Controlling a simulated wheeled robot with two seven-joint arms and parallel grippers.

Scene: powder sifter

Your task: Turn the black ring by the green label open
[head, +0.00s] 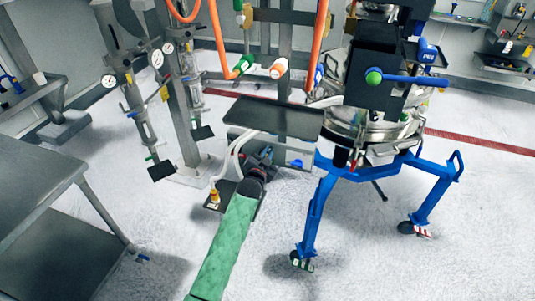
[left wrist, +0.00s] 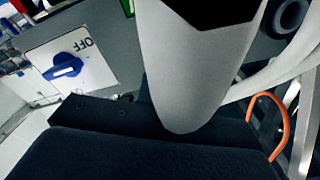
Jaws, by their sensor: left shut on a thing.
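My left arm in its green sleeve comes in from the bottom of the head view. My left gripper (head: 265,160) is dark and reaches in just below a dark flat plate. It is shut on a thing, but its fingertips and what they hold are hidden. A narrow green patch (left wrist: 128,8), possibly the green label, shows at the top of the left wrist view. A round black ring-shaped part (left wrist: 291,16) is at upper right there; I cannot tell whether it is the task's ring. My right gripper is not in view.
A blue knob (left wrist: 64,68) sits on a white plate marked OFF. The dark plate (head: 275,118) hangs above the gripper, with pale hoses (head: 226,160) at its left. The blue-legged sifter stand (head: 313,215) is to the right. A metal table (head: 35,185) stands left.

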